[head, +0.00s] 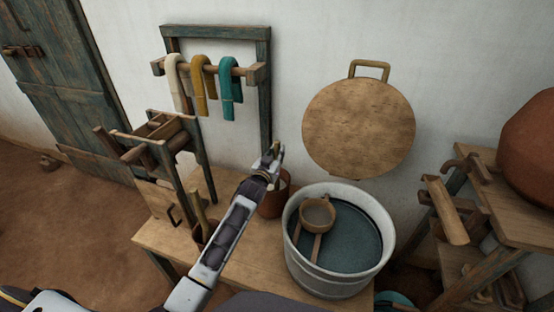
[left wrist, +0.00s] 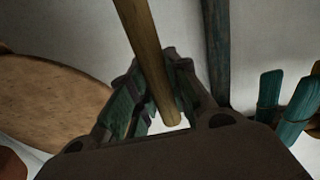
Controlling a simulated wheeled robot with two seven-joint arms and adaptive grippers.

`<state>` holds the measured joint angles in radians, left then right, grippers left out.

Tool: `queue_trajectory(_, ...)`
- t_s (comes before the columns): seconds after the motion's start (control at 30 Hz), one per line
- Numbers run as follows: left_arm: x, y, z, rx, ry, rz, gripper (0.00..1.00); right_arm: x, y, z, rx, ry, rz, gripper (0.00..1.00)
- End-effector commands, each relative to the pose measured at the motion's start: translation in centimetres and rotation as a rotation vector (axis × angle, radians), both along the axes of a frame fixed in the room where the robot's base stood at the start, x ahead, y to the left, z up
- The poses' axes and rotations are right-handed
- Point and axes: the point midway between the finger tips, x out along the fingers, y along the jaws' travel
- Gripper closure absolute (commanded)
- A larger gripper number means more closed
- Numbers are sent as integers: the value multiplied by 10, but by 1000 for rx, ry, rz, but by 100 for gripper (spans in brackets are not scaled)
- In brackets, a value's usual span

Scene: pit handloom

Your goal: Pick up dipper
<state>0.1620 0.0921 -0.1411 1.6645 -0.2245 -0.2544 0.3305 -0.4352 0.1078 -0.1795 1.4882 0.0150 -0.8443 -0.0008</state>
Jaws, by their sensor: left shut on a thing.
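My left gripper (head: 273,160) is above the rust-brown pot (head: 272,204) at the back of the bench. In the left wrist view its fingers are shut on a round wooden handle (left wrist: 145,45). The handle runs out of the top of that view, so its other end is hidden and I cannot tell whether it belongs to the dipper. A wooden cup-shaped vessel (head: 318,215) with wooden bars sits inside the whitish tub (head: 335,279), apart from my gripper. My right gripper is not in view.
A round wooden lid (head: 358,127) is against the wall behind the tub. Yarn hanks (head: 228,88) hang from a rack. A wooden stand (head: 190,147) and a small pot with a stick (head: 203,232) are left of my arm. A table with a large clay pot (head: 530,150) is right.

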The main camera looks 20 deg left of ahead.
Motion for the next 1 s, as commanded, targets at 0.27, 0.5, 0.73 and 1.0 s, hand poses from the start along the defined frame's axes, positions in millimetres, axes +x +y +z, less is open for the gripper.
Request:
queue_trajectory(0.27,0,0,19,0,-2,0,100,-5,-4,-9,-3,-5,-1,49)
queue_trajectory(0.5,0,0,20,0,-1,0,100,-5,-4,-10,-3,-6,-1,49)
queue_trajectory(0.73,0,0,19,0,-1,0,100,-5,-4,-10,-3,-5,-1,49)
queue_trajectory(1.0,0,0,22,0,-1,0,100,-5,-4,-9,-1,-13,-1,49)
